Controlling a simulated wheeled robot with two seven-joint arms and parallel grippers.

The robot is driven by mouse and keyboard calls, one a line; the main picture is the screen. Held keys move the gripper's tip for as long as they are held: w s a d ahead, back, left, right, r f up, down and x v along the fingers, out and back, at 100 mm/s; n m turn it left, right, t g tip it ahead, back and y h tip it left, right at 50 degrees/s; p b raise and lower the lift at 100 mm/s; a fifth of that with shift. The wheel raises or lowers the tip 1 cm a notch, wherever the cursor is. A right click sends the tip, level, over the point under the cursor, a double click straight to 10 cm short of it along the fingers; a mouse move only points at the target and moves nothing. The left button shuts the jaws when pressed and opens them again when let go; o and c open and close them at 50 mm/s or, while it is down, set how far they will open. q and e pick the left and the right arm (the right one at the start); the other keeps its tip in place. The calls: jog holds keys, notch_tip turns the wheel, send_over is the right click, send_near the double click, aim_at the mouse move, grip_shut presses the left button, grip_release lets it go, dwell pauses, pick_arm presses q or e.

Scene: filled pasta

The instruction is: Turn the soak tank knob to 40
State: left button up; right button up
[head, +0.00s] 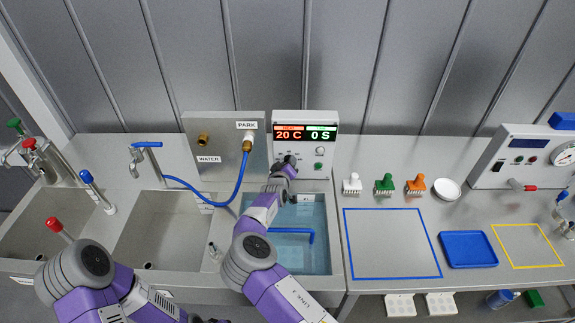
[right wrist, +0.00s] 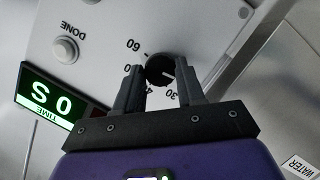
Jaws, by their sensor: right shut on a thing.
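The soak tank knob (right wrist: 160,69) is a round black dial on the grey control panel (right wrist: 120,25). In the right wrist view my right gripper (right wrist: 151,75) has its two fingers on either side of the knob, shut on it. Printed numbers 60 and 30 show around the dial; others are partly hidden by the fingers. A pale mark on the knob points to the right of the picture. In the head view my right gripper (head: 288,166) hides the knob. The display (head: 305,132) reads 20 C and 0 S. My left arm shows, but its gripper does not.
A steel panel (head: 225,120) marked WATER and PARK stands left. Stamp-like brushes (head: 384,185), a white bowl (head: 447,190) and a blue tray (head: 468,265) are on the right counter.

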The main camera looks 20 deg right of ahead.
jog(key=shift+s+d+f+m+t+y+b, duration=0.15)
jog(key=shift+m+t+y+b, duration=0.75)
jog(key=shift+m+b, duration=2.4)
jog(key=shift+d+r+m+t+y+b, duration=0.2)
jog(key=shift+m+y+b, duration=1.35)
jog(key=shift+b, duration=3.5)
jog(key=shift+s+d+f+m+t+y+b, duration=0.1)
jog(key=shift+d+f+m+t+y+b, duration=0.3)
jog(key=shift+m+y+b, duration=2.6)
jog(key=h, duration=0.1)
jog(key=n+h+b, duration=0.1)
jog(key=h+b, duration=0.1)
jog(key=shift+a+r, duration=0.2)
jog(key=shift+r, duration=0.05)
jog(key=o, duration=1)
jog(key=shift+w, duration=0.1)
jog(key=shift+o, duration=0.2)
